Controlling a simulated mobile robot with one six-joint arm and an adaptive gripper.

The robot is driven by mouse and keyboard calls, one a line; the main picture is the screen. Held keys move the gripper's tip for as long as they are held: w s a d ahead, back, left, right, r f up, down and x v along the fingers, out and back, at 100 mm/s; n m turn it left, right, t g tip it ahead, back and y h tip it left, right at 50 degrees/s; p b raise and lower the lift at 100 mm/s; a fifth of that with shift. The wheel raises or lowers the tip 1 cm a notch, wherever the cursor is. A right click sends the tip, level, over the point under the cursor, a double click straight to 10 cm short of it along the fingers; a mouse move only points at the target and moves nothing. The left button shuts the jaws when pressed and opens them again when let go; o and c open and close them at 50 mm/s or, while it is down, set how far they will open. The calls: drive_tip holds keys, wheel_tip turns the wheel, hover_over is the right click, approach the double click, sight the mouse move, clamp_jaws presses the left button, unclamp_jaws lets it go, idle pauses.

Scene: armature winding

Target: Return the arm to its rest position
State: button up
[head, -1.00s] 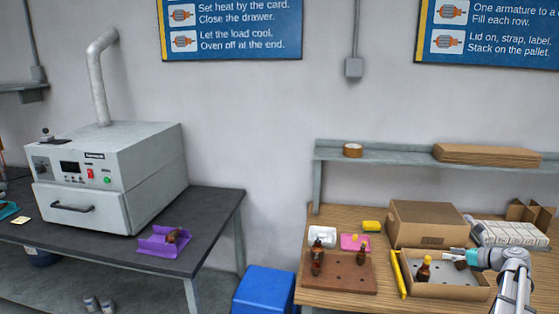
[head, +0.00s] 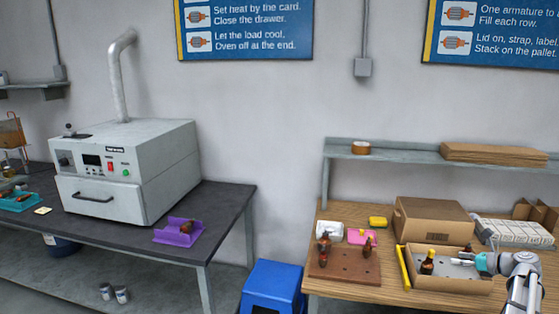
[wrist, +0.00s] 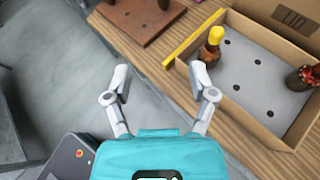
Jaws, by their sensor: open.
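My gripper (wrist: 160,82) is open and empty in the wrist view, its two fingers spread over the front edge of the wooden bench. In the head view my gripper (head: 484,262) shows small at the right, at the open cardboard tray. The tray (head: 440,283) holds an armature with a yellow top (head: 427,263) at its left side; the same armature (wrist: 213,45) stands upright right of my fingers in the wrist view. A second dark armature (wrist: 303,77) stands at the tray's right side. My fingers appear apart from both.
A yellow bar (head: 403,268) lies along the tray's left side. A brown board (head: 343,267) with armatures lies left of it. A closed carton (head: 428,220) stands behind. The grey oven (head: 130,170) is on the left table, beside a purple holder (head: 178,234). A blue stool (head: 272,288) stands between.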

drive_tip(key=s+a+f+n+g, duration=0.1)
drive_tip(key=a+f+n+g, duration=0.15)
drive_tip(key=a+n, duration=0.45)
drive_tip(key=s+a+f+n+g+h, duration=0.1)
drive_tip(key=a+f+n+g, duration=0.15)
drive_tip(key=a, duration=0.75)
drive_tip(key=s+a+f+n+g, duration=0.1)
drive_tip(key=a+f+n+g, duration=0.2)
drive_tip(key=a, duration=0.6)
drive_tip(key=s+a+f+n+g+h, duration=0.1)
drive_tip(key=s+a+f+n+h, duration=0.1)
drive_tip(key=s+a+n, duration=0.4)
drive_tip(key=s+a+f+n+g+h+b, duration=0.1)
drive_tip(key=s+a+f+n+g+h, duration=0.1)
drive_tip(key=s+a+n, duration=0.5)
drive_tip(key=a+f+n+h, duration=0.1)
drive_tip(key=a+n+h, duration=0.1)
drive_tip(key=a+n, duration=0.2)
drive_tip(key=shift+s+n+h+b, duration=0.25)
drive_tip(key=shift+n+h+b, duration=0.05)
drive_tip(key=shift+n, duration=0.05)
